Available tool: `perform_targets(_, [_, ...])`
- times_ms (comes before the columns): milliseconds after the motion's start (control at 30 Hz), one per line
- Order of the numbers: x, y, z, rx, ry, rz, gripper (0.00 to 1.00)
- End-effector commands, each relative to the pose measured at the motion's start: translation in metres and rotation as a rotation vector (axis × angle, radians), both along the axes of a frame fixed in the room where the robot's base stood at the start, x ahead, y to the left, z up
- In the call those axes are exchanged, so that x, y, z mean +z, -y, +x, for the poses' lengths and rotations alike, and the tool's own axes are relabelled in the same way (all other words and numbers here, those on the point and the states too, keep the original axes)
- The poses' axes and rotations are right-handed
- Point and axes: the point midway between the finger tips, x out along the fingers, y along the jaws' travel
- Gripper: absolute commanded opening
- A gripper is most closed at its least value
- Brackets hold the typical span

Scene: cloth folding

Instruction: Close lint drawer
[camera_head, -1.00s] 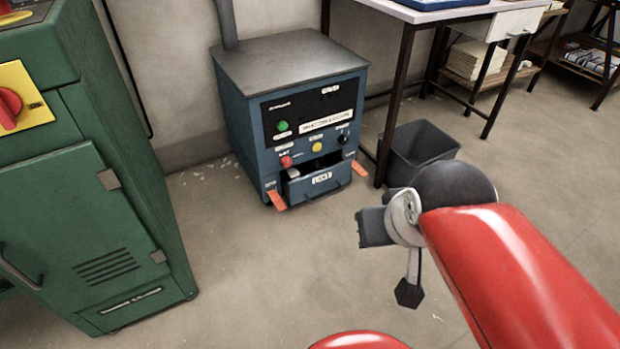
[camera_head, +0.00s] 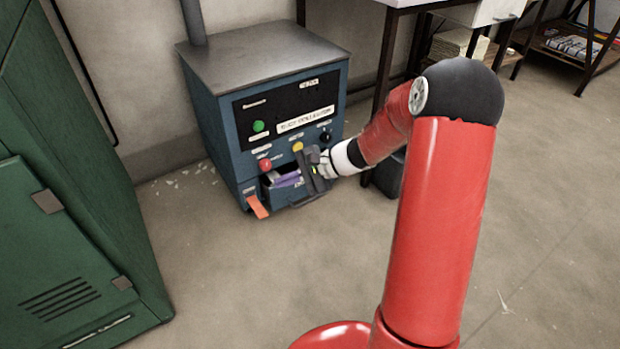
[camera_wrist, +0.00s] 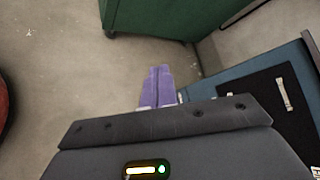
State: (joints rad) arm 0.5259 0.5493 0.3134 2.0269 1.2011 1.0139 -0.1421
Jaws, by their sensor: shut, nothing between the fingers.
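The blue cabinet (camera_head: 217,130) stands against the wall in the head view. Its lint drawer (camera_head: 281,195) is low on its front and stands partly open, with a dark gap at its upper left. My gripper (camera_head: 277,181) is at the drawer, its purple fingers pointing left across it and its dark body covering the drawer's right part. The fingers are shut together and empty. In the wrist view the gripper (camera_wrist: 158,72) shows its purple fingers side by side, with the cabinet (camera_wrist: 215,92) to the right. I cannot tell whether the fingers touch the drawer.
A green cabinet (camera_head: 60,230) stands to the left. A table leg (camera_head: 384,60) and a partly hidden dark bin (camera_head: 388,177) are on the right. The floor in front is clear.

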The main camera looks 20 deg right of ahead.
Motion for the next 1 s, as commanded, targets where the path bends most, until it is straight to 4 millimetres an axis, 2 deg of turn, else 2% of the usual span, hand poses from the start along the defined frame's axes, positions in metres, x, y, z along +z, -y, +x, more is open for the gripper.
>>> perform_targets(33, [-0.027, 0.011, 0.017, -0.08, -0.039, 0.094, 0.0])
perform_targets(167, [-0.075, 0.039, 0.058, -0.294, -0.106, 0.318, 0.0])
perform_targets(300, [-0.135, 0.083, 0.094, -0.549, -0.17, 0.554, 0.0])
perform_targets(400, [-0.179, 0.115, 0.109, -0.728, -0.209, 0.701, 0.0])
perform_targets(500, [-0.218, 0.144, 0.116, -0.881, -0.237, 0.818, 0.0])
perform_targets(600, [-0.247, 0.165, 0.118, -0.995, -0.259, 0.897, 0.0])
perform_targets(767, [-0.269, 0.18, 0.119, -1.082, -0.274, 0.957, 0.0])
perform_targets(867, [-0.272, 0.179, 0.125, -1.093, -0.276, 0.964, 0.0])
perform_targets(1000, [-0.272, 0.171, 0.146, -1.089, -0.274, 0.962, 0.0])
